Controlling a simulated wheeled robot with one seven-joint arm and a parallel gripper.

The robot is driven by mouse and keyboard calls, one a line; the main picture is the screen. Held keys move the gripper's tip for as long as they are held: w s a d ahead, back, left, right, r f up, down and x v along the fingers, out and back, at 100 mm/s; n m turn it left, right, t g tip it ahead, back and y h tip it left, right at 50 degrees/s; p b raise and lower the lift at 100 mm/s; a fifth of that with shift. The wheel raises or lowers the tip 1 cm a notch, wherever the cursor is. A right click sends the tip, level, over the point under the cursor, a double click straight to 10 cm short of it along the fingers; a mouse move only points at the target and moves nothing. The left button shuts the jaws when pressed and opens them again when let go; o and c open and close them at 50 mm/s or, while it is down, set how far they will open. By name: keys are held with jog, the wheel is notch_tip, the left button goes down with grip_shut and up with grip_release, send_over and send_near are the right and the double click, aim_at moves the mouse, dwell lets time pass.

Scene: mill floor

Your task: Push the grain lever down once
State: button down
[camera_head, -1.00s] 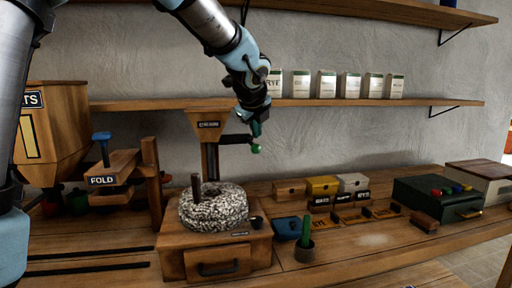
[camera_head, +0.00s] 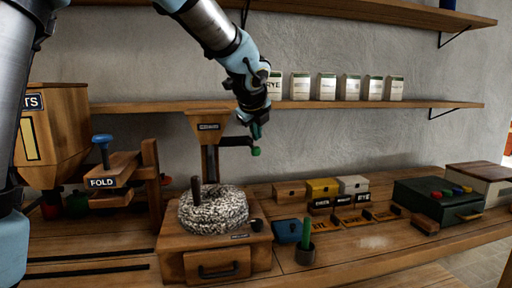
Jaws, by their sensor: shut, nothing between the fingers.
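The grain lever (camera_head: 236,142) is a dark arm sticking out to the right from the post under the small wooden hopper (camera_head: 208,127). A green knob (camera_head: 256,152) is at its outer end, and the lever looks about level. My gripper (camera_head: 257,137) points down, shut and empty, just above the knob. Whether the fingertips touch the lever or knob cannot be told. My gripper partly hides the lever's outer end.
Below stand the speckled round millstone (camera_head: 213,212) with an upright handle and its wooden base with a drawer (camera_head: 218,263). A green stick in a cup (camera_head: 305,252) is to the right. The FOLD stand (camera_head: 112,178) is left. A shelf (camera_head: 420,105) with boxes runs behind.

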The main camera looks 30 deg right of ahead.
aim_at(256, 151)
dwell(0.8)
jog(key=shift+f, duration=0.4)
jog(key=shift+f+b, duration=2.1)
jog(key=shift+f, duration=0.3)
dwell(1.9)
jog(key=shift+r, duration=0.1)
dwell(0.5)
jog(key=shift+r+p, duration=2.75)
notch_tip(256, 151, up, 5)
jog(key=p, duration=0.5)
